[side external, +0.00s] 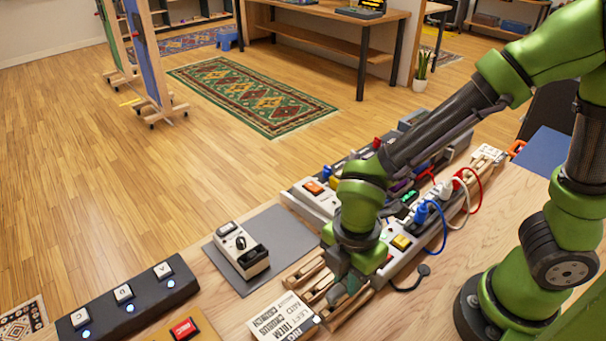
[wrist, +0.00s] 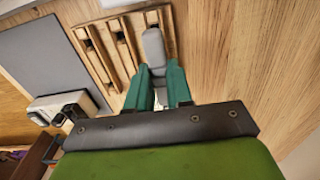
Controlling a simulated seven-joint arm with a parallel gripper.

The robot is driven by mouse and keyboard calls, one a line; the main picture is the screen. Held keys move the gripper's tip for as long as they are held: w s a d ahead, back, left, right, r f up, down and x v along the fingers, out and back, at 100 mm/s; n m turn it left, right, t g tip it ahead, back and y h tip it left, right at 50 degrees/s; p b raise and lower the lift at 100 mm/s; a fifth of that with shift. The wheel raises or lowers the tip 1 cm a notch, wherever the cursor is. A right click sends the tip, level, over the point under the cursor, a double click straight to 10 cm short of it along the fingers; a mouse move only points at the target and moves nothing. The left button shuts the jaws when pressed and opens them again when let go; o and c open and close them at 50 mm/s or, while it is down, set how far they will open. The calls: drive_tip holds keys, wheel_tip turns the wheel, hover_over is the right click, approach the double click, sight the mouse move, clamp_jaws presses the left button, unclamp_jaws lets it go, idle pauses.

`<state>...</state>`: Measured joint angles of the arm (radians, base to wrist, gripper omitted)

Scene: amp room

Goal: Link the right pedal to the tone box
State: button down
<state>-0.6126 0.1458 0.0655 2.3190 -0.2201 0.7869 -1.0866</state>
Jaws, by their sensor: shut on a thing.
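My gripper (wrist: 158,84) is shut on a grey plug-like piece (wrist: 154,47), which sticks out past the teal fingertips in the wrist view. In the side external view my gripper (side external: 343,289) is low over a slatted wooden rack (side external: 305,271). The rack also shows in the wrist view (wrist: 96,47), beside the held piece; I cannot tell if they touch. A cream box with a black knob (side external: 241,251) stands on a grey mat (side external: 277,237), left of the rack. Which things are the right pedal and the tone box is not clear. My arm hides part of the bench behind.
Blue, white and red cables (side external: 477,188) plug into a row of units behind my gripper. A dark switch bar (side external: 127,298) and an orange unit (side external: 185,328) are at front left.

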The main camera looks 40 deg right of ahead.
drive_tip(key=r, duration=0.7)
drive_tip(key=shift+w+d+r, duration=0.2)
drive_tip(key=shift+r, duration=0.05)
drive_tip(key=w+d+r, duration=0.3)
drive_tip(key=w+d, duration=0.9)
drive_tip(key=d, duration=0.5)
wheel_tip(320, 180, down, 7)
drive_tip(key=shift+r, duration=0.2)
drive_tip(key=shift+f, duration=1.05)
idle(1.4)
drive_tip(key=c, duration=0.5)
unclamp_jaws()
drive_tip(key=shift+c, duration=0.2)
drive_tip(key=shift+r, duration=0.1)
